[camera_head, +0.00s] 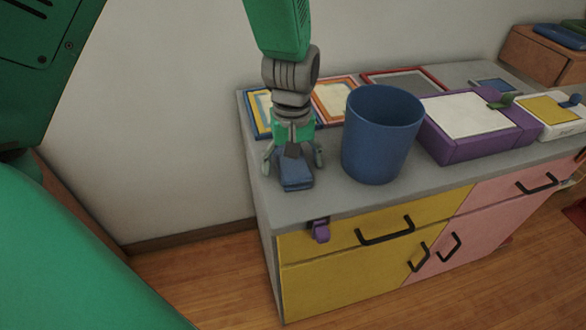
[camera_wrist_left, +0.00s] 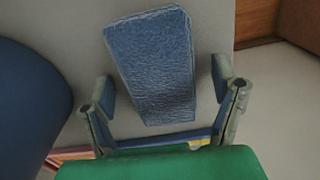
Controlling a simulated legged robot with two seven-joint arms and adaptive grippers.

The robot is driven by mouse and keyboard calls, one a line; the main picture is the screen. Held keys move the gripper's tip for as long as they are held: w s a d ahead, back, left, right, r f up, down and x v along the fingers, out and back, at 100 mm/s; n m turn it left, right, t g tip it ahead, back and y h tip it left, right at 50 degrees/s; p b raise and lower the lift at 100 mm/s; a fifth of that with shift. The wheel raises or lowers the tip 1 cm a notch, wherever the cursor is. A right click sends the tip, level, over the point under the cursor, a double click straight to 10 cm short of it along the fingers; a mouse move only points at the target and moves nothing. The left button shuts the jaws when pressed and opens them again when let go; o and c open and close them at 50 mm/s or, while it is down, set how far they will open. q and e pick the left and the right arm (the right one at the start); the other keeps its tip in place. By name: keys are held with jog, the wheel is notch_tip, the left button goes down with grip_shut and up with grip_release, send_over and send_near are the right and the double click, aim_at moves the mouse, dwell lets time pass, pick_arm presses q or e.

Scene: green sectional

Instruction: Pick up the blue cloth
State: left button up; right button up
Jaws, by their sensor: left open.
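The blue cloth (camera_head: 296,172) is a small folded block lying on the grey counter top, near its left end. It also shows in the left wrist view (camera_wrist_left: 153,65), with a creased texture. My left gripper (camera_head: 292,158) points down over the cloth's far part. In the left wrist view the open fingers (camera_wrist_left: 163,90) stand on both sides of the cloth, with a gap on each side. I cannot tell how high the fingertips are above the counter. My right gripper is not in view.
A blue bin (camera_head: 380,140) stands close to the right of the cloth. Picture frames (camera_head: 335,100) lie behind it. A purple box (camera_head: 455,148) is further right. The grey counter (camera_head: 340,200) has yellow and pink fronts with black handles. A purple clip (camera_head: 320,231) hangs at its front edge.

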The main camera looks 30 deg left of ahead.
pick_arm(q)
jog(key=shift+d, duration=0.15)
jog(key=c, duration=1.2)
jog(key=shift+o, duration=0.2)
notch_tip(320, 180, up, 10)
jog(key=p, duration=0.3)
